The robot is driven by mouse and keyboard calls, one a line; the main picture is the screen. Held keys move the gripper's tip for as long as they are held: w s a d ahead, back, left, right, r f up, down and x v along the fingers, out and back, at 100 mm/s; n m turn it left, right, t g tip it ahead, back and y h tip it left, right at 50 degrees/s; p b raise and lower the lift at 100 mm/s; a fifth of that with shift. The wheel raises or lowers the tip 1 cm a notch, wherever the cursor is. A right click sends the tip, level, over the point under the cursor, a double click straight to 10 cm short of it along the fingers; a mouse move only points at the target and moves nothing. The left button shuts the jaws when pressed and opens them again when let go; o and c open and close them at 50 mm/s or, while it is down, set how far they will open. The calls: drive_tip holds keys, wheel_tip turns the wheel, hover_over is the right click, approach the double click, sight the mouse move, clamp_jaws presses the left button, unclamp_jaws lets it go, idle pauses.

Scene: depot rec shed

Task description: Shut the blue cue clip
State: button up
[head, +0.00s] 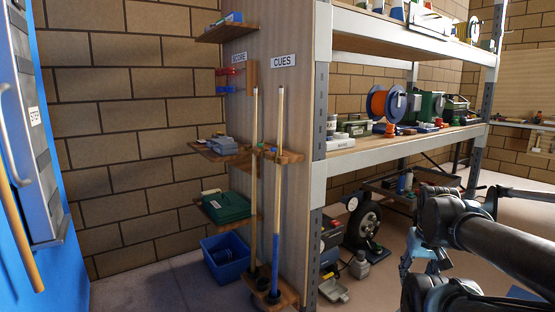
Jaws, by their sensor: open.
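Two upright wooden cues stand against the end panel under the CUES sign (284,61). My gripper (418,258) is at the lower right, partly hidden by my arm, open and well apart from the cues.
Small wooden shelves carry a green case (226,207) and grey items left of the cues. A blue bin (225,258) stands on the floor below. Metal shelving (400,147) with reels and tools is at right. A blue door (40,150) is at far left.

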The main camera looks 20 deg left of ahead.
drive_tip(key=shift+w, duration=0.35)
drive_tip(key=shift+c, duration=0.2)
